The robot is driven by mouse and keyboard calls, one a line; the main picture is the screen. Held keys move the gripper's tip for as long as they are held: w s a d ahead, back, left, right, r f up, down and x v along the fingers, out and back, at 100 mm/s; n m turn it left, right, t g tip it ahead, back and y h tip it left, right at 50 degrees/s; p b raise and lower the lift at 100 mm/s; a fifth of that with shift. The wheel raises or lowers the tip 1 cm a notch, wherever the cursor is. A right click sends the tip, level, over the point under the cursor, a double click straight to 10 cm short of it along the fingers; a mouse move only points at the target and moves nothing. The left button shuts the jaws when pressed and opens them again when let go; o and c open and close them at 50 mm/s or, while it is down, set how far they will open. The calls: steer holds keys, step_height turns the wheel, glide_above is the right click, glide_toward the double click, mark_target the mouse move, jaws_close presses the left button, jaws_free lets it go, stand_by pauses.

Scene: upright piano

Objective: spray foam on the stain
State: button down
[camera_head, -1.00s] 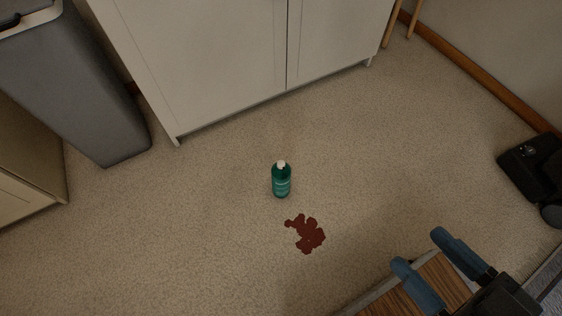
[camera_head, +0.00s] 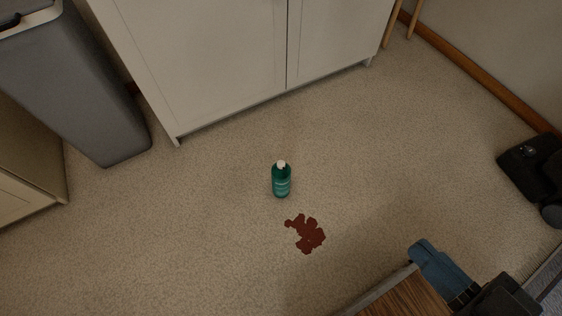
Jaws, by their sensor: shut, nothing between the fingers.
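A dark red-brown stain (camera_head: 307,234) with a ragged outline lies on the beige carpet. A green bottle (camera_head: 281,183) with a white top stands upright on the carpet just behind the stain, a little to its left. The bottle and the stain are apart. My gripper (camera_head: 419,252) is at the lower right, with its blue fingers shut together and nothing between them. It is apart from the bottle and to the right of the stain in the picture.
A white cabinet (camera_head: 215,60) stands at the back. A grey bin (camera_head: 75,90) and a cream cabinet (camera_head: 25,170) are on the left. A wooden surface (camera_head: 400,300) shows below my gripper. A black object (camera_head: 532,168) lies at the right. The carpet around the bottle is clear.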

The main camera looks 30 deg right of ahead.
stand_by(0.7)
steer(key=m+g+y+p, duration=0.2)
steer(key=g+y+p, duration=0.4)
steer(key=p, duration=0.7)
glide_above(284, 164)
step_height(284, 164, down, 20)
steer(key=g, duration=0.1)
steer(key=shift+d+h, duration=0.1)
steer(key=shift+h, duration=0.2)
step_height(284, 164, down, 9)
steer(key=b, duration=0.8)
steer(key=shift+r, duration=0.1)
